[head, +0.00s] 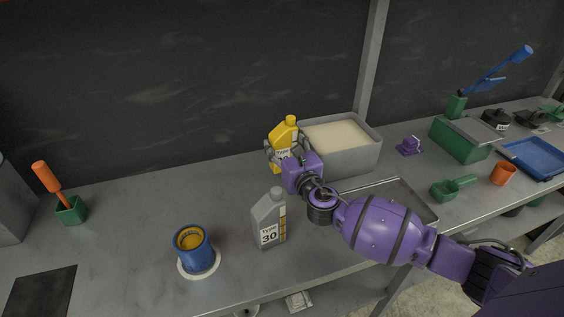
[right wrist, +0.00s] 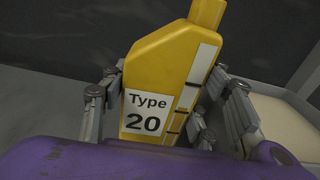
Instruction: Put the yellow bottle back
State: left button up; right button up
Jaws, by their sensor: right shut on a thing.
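The yellow bottle (head: 288,131), labelled Type 20 in the right wrist view (right wrist: 175,75), stands upright in the head view near the back of the grey workbench. My right gripper (head: 282,155) is shut around its lower body, with fingers on both sides in the right wrist view (right wrist: 165,110). The gripper hides part of the bottle's base, so I cannot tell whether it touches the bench. A grey bottle (head: 268,220) labelled Type 30 stands upright nearer the front. My left gripper is not in view.
A grey bin of pale material (head: 365,160) stands just right of the yellow bottle. A blue can (head: 195,250) sits on a white disc at the front left. A green holder with an orange-handled tool (head: 70,210) is at far left. The bench between is clear.

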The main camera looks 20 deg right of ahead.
aim_at(283, 155)
notch_tip(283, 155, down, 4)
jog(key=shift+r+b, duration=0.2)
jog(key=shift+b, duration=0.15)
jog(key=shift+f, duration=0.5)
jog(key=o, duration=1.5)
